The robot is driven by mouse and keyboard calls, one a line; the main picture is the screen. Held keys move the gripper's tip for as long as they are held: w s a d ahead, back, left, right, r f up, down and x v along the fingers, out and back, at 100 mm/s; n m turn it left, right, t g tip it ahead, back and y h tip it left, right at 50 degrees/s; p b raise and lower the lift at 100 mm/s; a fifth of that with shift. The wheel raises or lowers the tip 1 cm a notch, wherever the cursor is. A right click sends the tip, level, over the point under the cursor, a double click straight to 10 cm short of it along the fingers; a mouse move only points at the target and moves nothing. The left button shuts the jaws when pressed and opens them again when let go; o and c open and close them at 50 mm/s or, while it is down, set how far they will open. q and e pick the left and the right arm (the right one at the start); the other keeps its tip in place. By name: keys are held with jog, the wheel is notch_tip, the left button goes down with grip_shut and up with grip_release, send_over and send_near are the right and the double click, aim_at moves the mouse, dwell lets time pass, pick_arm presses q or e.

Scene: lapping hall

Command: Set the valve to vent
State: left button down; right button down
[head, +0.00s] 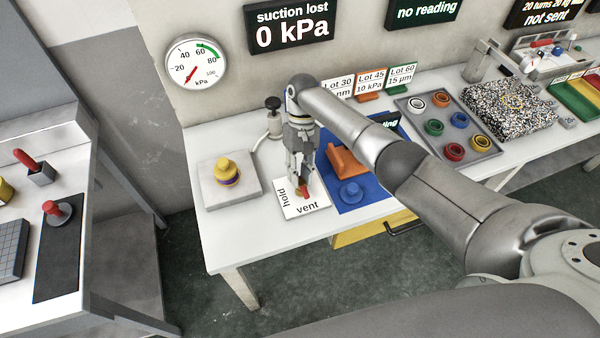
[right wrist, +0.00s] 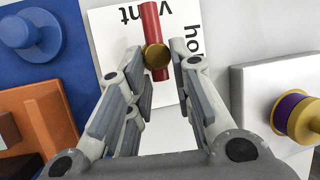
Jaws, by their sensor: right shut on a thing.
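The valve has a red bar handle with a brass hub (right wrist: 157,57) on a white plate (right wrist: 108,52) marked "hold" and "vent". In the right wrist view the handle's red end reaches over the "vent" lettering. In the head view the red handle (head: 303,207) shows just below my right gripper (head: 300,186), beside the word "vent". My right gripper comes down from above, its fingers on either side of the handle, shut on it; it also shows in the right wrist view (right wrist: 158,75). The fingers hide part of the valve in the head view. My left gripper is not in view.
A white block with a yellow and purple knob (head: 225,172) stands left of the valve plate. A blue mat (head: 375,190) with an orange block and blue knob lies right. A gauge (head: 196,63) and a display (head: 291,23) reading "suction lost 0 kPa" hang behind.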

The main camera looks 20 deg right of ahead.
jog(key=c, duration=1.5)
grip_release()
jog(key=shift+o, duration=0.2)
jog(key=shift+w+r, duration=0.1)
jog(key=shift+r, duration=0.05)
jog(key=v, duration=1.1)
jog(key=shift+d+r, duration=0.15)
jog(key=shift+r, duration=0.1)
jog(key=shift+w, duration=0.1)
